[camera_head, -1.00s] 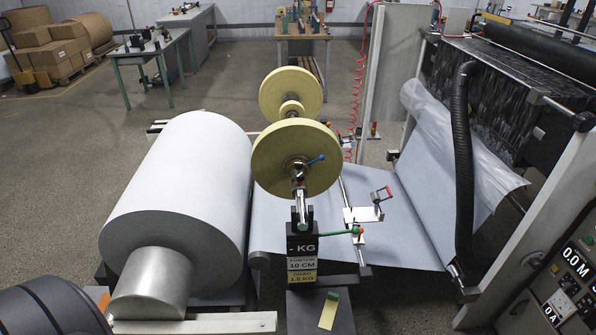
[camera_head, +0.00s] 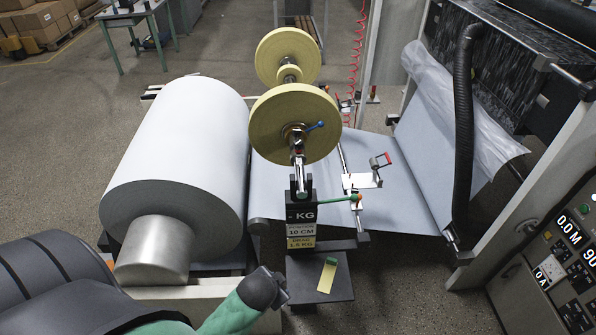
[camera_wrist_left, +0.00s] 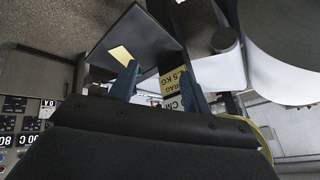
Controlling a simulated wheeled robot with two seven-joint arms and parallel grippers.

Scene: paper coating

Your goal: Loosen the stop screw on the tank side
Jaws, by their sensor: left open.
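My left gripper (camera_head: 281,286) is in the lower middle of the head view, left of the small shelf and below the display stand (camera_head: 301,212). In the left wrist view its fingers (camera_wrist_left: 160,88) are apart, with the stand's yellow and white labels (camera_wrist_left: 173,88) beyond and nothing held. A green-handled lever (camera_head: 338,198) with an orange end joins the stand's right side. A blue handle (camera_head: 315,126) sits at the hub of the near yellow roll (camera_head: 262,120). A red-handled clamp (camera_head: 380,161) is farther right. I cannot tell which is the stop screw. My right gripper is not in view.
A large white paper roll (camera_head: 190,150) stands left of the stand. A dark shelf (camera_head: 340,283) carries a green-topped yellow strip (camera_head: 327,277). A black hose (camera_head: 463,130) and a control panel (camera_head: 560,260) bound the right side.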

